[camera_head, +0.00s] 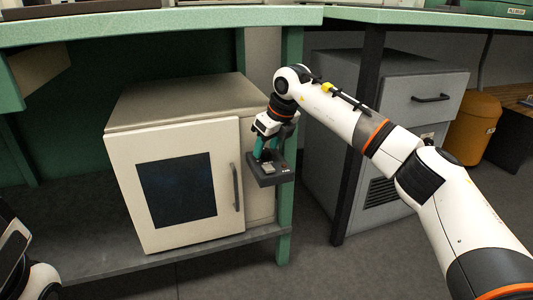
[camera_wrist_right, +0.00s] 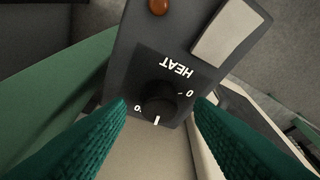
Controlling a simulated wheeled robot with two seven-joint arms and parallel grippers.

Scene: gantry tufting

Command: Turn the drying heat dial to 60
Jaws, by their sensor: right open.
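The heat dial (camera_wrist_right: 160,101) is a round black knob on a dark panel marked HEAT, seen upside down in the right wrist view. A white pointer mark on the knob points toward the bottom of that view. A 0 shows to its right, and a partly hidden number to its left. The dial sits on a dark grey control box (camera_head: 270,181) at the cabinet's right side in the head view. My right gripper (camera_wrist_right: 160,106) is open, its green fingers on either side of the dial with visible gaps. My left gripper is not in view.
A cream cabinet (camera_head: 127,170) with a dark window and a grey door handle (camera_head: 237,187) stands beside the box. A grey drawer unit (camera_head: 345,110) stands to the right. An amber indicator (camera_wrist_right: 158,6) is on the box.

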